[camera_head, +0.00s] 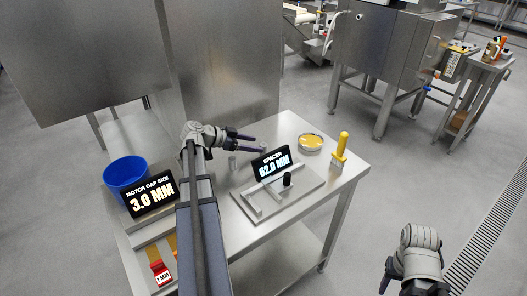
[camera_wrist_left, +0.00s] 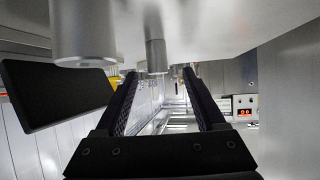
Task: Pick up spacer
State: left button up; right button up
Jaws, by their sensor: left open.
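Short grey metal cylinders, which look like spacers, stand on the steel table. One cylinder (camera_head: 233,163) is just below my left gripper (camera_head: 258,144) in the head view. In the left wrist view, a large near cylinder (camera_wrist_left: 83,35) is at upper left, outside the fingers. A thinner cylinder (camera_wrist_left: 155,52) is farther off, in line with the gap between the fingers (camera_wrist_left: 160,80). My left gripper is open and empty, with its fingers level just above the tabletop. My right gripper (camera_head: 390,282) is partly in view at lower right, away from the table; its jaw is unclear.
A black sign reading "SPACER 62.0 MM" (camera_head: 272,164) stands by a metal fixture with a black knob (camera_head: 287,180). A round yellow-topped dish (camera_head: 311,142) and a yellow-handled tool (camera_head: 341,148) are right. A blue bin (camera_head: 126,174) and "3.0 MM" sign (camera_head: 152,194) are left.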

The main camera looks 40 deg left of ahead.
aim_at(264, 147)
pick_arm(q)
jog(key=b+x, duration=0.2)
jog(key=x, duration=0.2)
jog(key=shift+s+d+f, duration=0.1)
jog(key=shift+d+f, duration=0.05)
jog(key=shift+f, duration=0.15)
jog(key=shift+w+d+f+b, duration=0.1)
jog(key=shift+w+d+b, duration=0.15)
jog(key=shift+w+b, duration=0.15)
jog(key=shift+c, duration=0.3)
grip_shut()
